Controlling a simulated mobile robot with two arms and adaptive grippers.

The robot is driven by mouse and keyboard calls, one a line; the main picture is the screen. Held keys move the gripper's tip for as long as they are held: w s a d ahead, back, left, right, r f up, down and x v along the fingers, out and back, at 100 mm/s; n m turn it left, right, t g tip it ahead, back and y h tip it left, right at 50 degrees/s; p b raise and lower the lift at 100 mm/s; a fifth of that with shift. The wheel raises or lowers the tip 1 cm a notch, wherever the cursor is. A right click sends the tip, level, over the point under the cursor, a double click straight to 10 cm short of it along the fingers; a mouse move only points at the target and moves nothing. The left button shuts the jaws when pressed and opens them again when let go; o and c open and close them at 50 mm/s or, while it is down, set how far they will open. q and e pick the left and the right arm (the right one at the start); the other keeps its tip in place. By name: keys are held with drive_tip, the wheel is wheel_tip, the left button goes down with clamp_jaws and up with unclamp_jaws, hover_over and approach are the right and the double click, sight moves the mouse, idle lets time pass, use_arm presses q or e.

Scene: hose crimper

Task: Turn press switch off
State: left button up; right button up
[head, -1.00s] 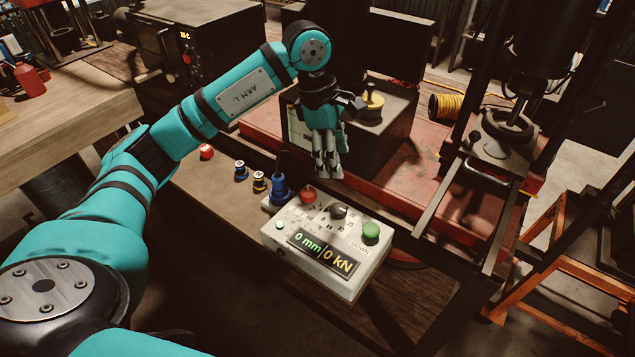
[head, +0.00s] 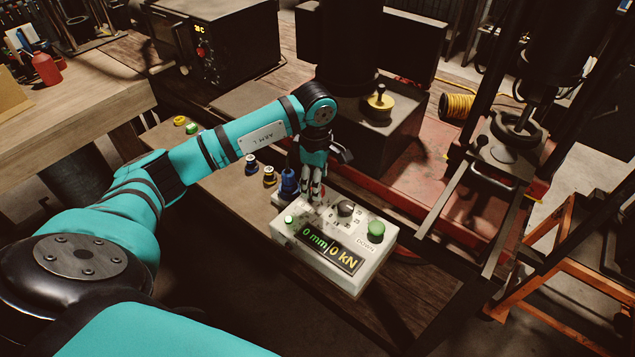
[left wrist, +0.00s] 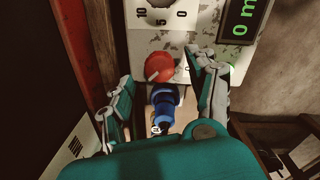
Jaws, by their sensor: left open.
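The press control box (head: 336,240) is pale and worn, with a lit display (head: 331,248) reading 0 mm and 0 kN. It carries a black dial (head: 346,208), a large green button (head: 376,230) marked DOWN, and a small lit green lamp (head: 289,220). My left gripper (head: 313,196) points down over the box's back left corner and mostly hides the red knob there. In the left wrist view the red knob (left wrist: 159,67) with a pale line lies between the open fingers (left wrist: 164,72). I cannot tell whether they touch it. My right gripper is not in view.
A blue fitting (head: 288,182) stands just left of the box; it also shows in the left wrist view (left wrist: 164,101). Smaller fittings (head: 270,177) stand further left. The dark press frame (head: 490,180) rises at the right. A dark block (head: 375,125) stands behind the gripper.

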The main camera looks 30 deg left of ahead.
use_arm(q)
drive_tip(key=shift+w+f, duration=0.1)
drive_tip(key=shift+f, duration=1.45)
drive_tip(key=shift+c, duration=0.2)
drive_tip(key=c, duration=1.1)
